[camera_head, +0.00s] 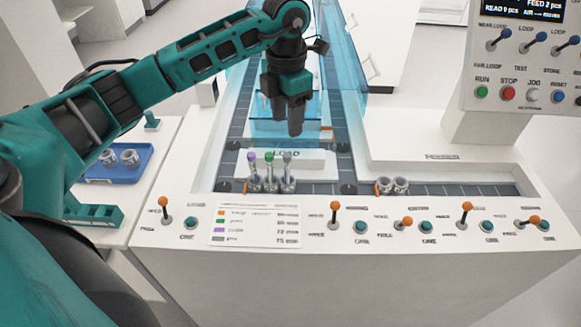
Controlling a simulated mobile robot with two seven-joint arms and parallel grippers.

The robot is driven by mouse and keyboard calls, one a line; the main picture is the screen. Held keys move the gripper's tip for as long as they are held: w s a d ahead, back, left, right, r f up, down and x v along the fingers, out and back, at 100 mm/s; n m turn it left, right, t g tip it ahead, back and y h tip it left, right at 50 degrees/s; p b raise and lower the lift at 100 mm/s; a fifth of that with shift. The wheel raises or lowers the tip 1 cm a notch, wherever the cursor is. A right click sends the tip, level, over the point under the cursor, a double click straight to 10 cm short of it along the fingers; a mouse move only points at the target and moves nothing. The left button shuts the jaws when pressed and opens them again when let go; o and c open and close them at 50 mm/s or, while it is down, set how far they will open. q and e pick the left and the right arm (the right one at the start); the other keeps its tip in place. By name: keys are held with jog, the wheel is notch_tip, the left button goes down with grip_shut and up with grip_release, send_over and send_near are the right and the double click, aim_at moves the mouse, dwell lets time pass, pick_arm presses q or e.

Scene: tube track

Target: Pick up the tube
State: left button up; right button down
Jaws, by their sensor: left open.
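Three capped tubes stand upright in small grey holders on the dark track, in front of the white block marked LOAD (310,158). The left one is a purple-capped tube (252,166), the middle one a green-capped tube (269,164), and the right one a grey-capped tube (287,166). My left gripper (287,118) points down, open and apart from the tubes. In the picture it is above and slightly behind them, nearest the right-hand tube's column. Nothing shows between its fingers. My right gripper is out of view.
Clear blue guards (344,60) flank the track behind the gripper. Two empty holders (392,186) stand on the track to the right. The front panel carries several orange levers (334,212) and a colour legend (256,226). A blue tray (118,176) with holders lies left.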

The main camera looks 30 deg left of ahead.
aim_at(287, 155)
pick_arm(q)
notch_tip(287, 155, down, 7)
jog(key=shift+r, duration=0.15)
jog(key=shift+w+a+f, duration=0.15)
jog(key=shift+f, duration=2.6)
jog(key=shift+c, duration=0.2)
jog(key=c, duration=0.9)
jog(key=shift+o, duration=0.2)
jog(key=shift+r, duration=0.15)
notch_tip(287, 155, up, 20)
jog(key=shift+p, duration=0.4)
